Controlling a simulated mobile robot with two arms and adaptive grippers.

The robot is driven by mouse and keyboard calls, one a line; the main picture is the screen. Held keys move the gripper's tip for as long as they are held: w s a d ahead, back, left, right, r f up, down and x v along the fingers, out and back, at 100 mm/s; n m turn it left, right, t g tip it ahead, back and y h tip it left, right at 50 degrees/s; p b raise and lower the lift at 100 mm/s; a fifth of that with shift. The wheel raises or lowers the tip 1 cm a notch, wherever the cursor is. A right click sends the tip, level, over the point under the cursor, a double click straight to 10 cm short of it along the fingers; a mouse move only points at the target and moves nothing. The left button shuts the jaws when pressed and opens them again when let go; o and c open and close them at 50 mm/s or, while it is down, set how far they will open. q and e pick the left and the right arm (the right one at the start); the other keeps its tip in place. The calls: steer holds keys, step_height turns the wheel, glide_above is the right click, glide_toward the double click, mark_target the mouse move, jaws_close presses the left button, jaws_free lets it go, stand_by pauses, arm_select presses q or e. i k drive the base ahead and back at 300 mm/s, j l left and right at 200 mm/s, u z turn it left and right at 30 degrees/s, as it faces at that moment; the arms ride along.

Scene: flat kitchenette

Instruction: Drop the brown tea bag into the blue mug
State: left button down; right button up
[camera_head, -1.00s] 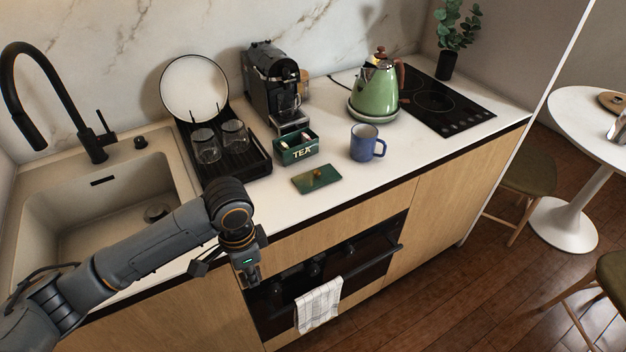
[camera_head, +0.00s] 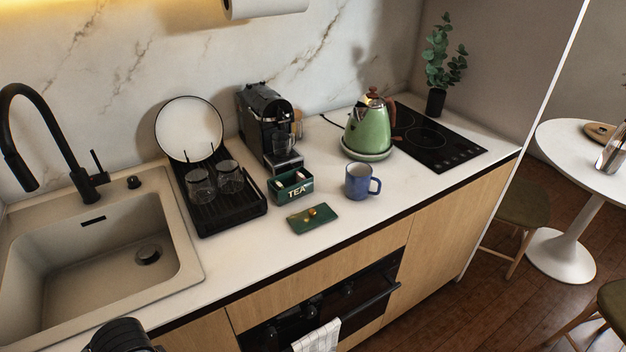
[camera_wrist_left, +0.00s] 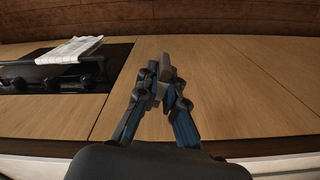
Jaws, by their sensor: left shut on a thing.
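The blue mug (camera_head: 358,183) stands upright on the counter, with its handle to the right. The green TEA box (camera_head: 291,190) stands open to its left, with pale tea bags inside. Its green lid (camera_head: 301,222) with a gold knob lies flat in front of it. My left gripper (camera_wrist_left: 162,80) shows in the left wrist view, shut on a small brown piece (camera_wrist_left: 167,66) that looks like the brown tea bag. It is out in front of the cabinet fronts, away from the mug. The head view shows only a dark part of my arm at the bottom left. My right gripper is not in view.
The green kettle (camera_head: 368,130) stands behind the mug, near the black hob (camera_head: 440,150). The coffee machine (camera_head: 262,115) and black drying rack (camera_head: 228,207) with two glasses stand left of it. The sink (camera_head: 90,260) is at far left. The counter's front strip is clear.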

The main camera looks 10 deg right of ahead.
mark_target(355, 194)
steer(key=i+l+u, duration=0.1)
steer(key=l+u, duration=0.3)
steer(key=l, duration=0.15)
steer(key=l+u, duration=0.4)
steer(key=l, duration=0.15)
steer(key=l+u, duration=0.4)
steer(key=l, duration=0.2)
